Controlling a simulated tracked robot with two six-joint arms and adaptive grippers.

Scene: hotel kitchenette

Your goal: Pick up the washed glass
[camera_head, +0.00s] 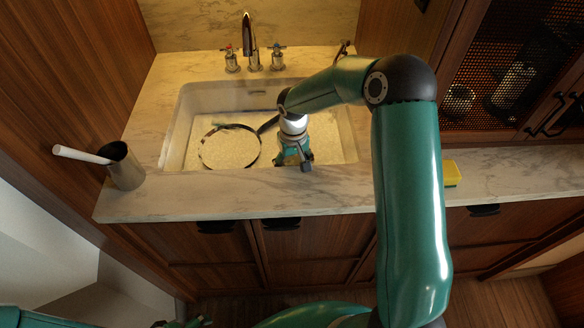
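I cannot make out a washed glass in this view; one could be hidden behind my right gripper and wrist. My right arm comes in from the lower right and bends over the counter to the sink (348,135). My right gripper (303,164) points down at the sink's front right part, close to its front edge. Whether its fingers are open or shut, or hold anything, does not show clearly. Of my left arm, only small parts show at the bottom left edge, and its gripper's state cannot be read.
A round, dark-rimmed pan-like thing (229,148) lies in the sink, left of my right gripper. The tap (249,45) stands behind. A metal cup (125,167) with a white stick (80,154) is at the counter's left. A yellow-green sponge (452,174) lies right of my arm.

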